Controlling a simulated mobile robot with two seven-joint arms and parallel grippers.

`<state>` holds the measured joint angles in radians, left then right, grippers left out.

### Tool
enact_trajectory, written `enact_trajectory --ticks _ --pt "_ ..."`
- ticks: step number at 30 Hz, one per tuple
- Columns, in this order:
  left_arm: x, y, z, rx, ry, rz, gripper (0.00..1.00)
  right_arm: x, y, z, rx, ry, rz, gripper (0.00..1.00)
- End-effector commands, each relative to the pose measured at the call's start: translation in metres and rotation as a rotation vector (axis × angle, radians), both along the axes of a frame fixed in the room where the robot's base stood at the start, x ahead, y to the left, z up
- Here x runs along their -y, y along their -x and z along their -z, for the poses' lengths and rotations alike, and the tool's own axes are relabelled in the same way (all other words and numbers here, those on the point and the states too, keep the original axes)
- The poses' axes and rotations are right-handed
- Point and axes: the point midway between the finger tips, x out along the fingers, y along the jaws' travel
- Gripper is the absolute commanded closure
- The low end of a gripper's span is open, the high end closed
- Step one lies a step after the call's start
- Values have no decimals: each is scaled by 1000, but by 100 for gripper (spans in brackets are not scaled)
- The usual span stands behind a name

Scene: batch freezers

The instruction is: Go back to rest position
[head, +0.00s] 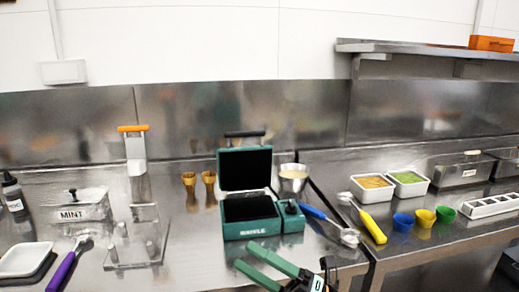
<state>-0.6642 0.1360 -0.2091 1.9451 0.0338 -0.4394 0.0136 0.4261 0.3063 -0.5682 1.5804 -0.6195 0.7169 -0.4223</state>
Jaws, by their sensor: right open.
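My right gripper (246,257) comes in at the bottom middle, with green fingers spread apart and nothing visible between them. It is in front of the green waffle maker (262,228), close to the counter's front edge. Whether it touches the counter cannot be told. The waffle maker's lid stands open and its dark plates show. My left gripper is not in view.
A blue-handled scoop (318,216) lies right of the waffle maker, and a yellow-handled one (371,225) beyond it. A purple-handled scoop (66,266), a mint tub (76,207) and a clear stand (133,250) are left. Cups (424,219) and food tubs (373,187) stand right.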

Motion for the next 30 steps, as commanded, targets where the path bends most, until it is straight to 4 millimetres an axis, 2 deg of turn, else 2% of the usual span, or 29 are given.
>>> enact_trajectory --ticks 1,5,6,8,11,14,15,18,21,25,27,30 --pt "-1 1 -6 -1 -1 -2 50 9 -3 11 -131 -65 45 22" --pt "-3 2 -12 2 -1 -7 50 39 -13 53 -473 -224 174 22" --pt "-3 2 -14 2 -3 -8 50 50 -13 69 -580 -271 215 22" --pt "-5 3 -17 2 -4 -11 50 66 -10 96 -739 -339 276 22" --pt "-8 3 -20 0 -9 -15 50 93 4 147 -1006 -451 383 22" --pt "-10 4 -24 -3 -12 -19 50 119 33 200 -1273 -560 494 22" --pt "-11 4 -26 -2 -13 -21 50 129 48 221 -1377 -601 540 22" --pt "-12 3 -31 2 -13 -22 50 150 94 268 -1618 -697 651 22" --pt "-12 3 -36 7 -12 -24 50 165 138 302 -1808 -773 747 22" --pt "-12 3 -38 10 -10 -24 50 175 180 326 -1961 -835 829 22" --pt "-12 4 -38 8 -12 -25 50 177 191 332 -2003 -852 851 22" --pt "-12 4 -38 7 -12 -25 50 178 198 335 -2025 -859 865 22"
